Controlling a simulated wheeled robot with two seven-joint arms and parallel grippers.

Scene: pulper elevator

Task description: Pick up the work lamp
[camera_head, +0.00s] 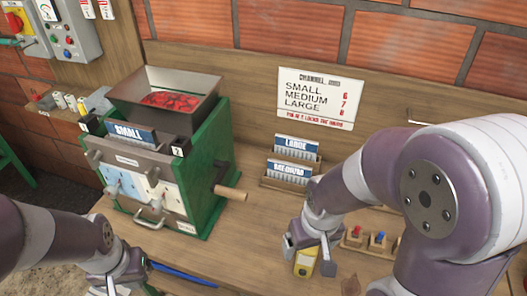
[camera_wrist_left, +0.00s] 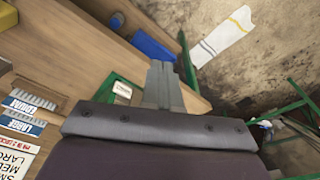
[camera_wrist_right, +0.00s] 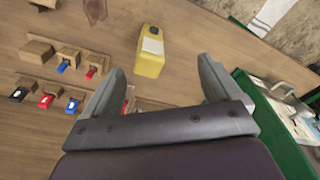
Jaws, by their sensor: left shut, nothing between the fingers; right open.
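The work lamp appears to be the small yellow block-shaped thing with a pale grey panel (camera_head: 304,263), lying on the wooden bench; it also shows in the right wrist view (camera_wrist_right: 150,52). My right gripper (camera_head: 309,256) is open just above the lamp. In the right wrist view the lamp lies ahead of my spread right fingers (camera_wrist_right: 162,68), apart from them, with nothing held. My left gripper (camera_head: 112,285) is low at the left, by the bench's front edge. In the left wrist view its fingers (camera_wrist_left: 163,85) are shut together and empty.
The green pulper machine (camera_head: 160,160) with a hopper of red fruit stands left on the bench, its wooden crank handle (camera_head: 231,193) sticking out right. Trays marked LARGE (camera_head: 296,146) and MEDIUM (camera_head: 290,171) stand behind. Wooden blocks with coloured pieces (camera_head: 377,240) lie right of the lamp.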

